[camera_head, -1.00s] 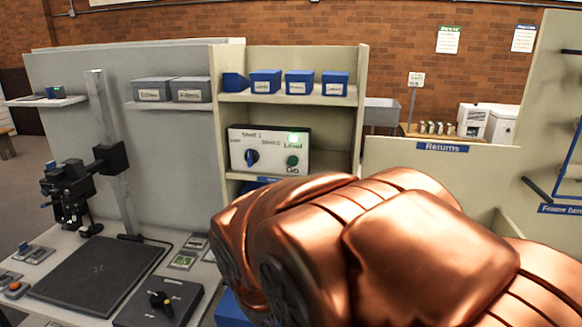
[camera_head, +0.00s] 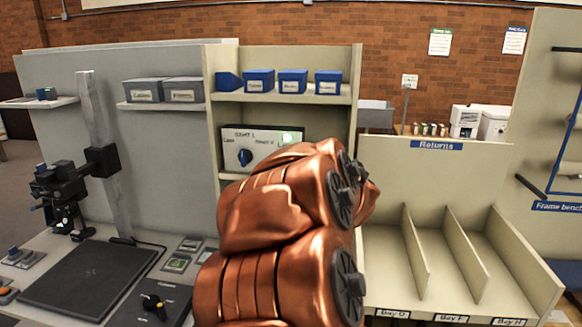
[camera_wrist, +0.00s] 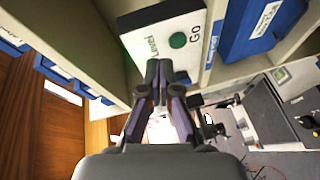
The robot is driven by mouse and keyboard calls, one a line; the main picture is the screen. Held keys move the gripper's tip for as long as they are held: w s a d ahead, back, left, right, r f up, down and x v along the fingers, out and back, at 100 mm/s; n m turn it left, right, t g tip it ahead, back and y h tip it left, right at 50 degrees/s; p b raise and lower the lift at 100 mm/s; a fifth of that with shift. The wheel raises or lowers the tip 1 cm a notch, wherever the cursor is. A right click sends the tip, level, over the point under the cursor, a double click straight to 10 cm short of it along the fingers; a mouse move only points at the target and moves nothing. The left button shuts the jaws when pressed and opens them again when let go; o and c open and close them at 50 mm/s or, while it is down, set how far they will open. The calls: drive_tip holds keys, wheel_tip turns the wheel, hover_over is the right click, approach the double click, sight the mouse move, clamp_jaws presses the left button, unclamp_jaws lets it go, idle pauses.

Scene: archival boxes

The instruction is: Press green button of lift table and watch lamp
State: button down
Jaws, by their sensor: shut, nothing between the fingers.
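My copper arm hides the panel's lower right and the green button in the head view. In the wrist view the panel (camera_wrist: 150,22) shows the green button (camera_wrist: 178,41) beside the word "Go". My gripper (camera_wrist: 159,72) is shut and empty, its fingertips just below the button in the picture, seemingly apart from it. In the head view the gripper is hidden behind my arm. I cannot make out a lift table.
Blue boxes (camera_head: 293,82) stand on the shelf above the panel. A black copy stand (camera_head: 92,275) with an upright column is at left. The Returns rack (camera_head: 435,180) with empty bays is at right. Shelf walls closely flank the panel.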

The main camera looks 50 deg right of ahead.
drive_tip(key=f+n+t+y, duration=0.1)
drive_tip(key=n+y, duration=0.1)
drive_tip(key=s+f+n+t+y, duration=0.1)
drive_tip(key=n+y, duration=0.1)
drive_tip(key=s+a+f+n+t+y, duration=0.1)
drive_tip(key=n+y, duration=0.1)
drive_tip(key=n, duration=0.1)
drive_tip(key=shift+s+f+b, duration=0.25)
drive_tip(key=shift+f+b, duration=0.05)
drive_tip(key=shift+f, duration=0.05)
drive_tip(key=shift+w, duration=0.15)
drive_tip(key=w+d+p, duration=0.4)
drive_tip(key=w, duration=0.8)
drive_tip(key=shift+d+f+p, duration=0.2)
drive_tip(key=shift+f+p, duration=0.1)
drive_tip(key=shift+w, duration=0.1)
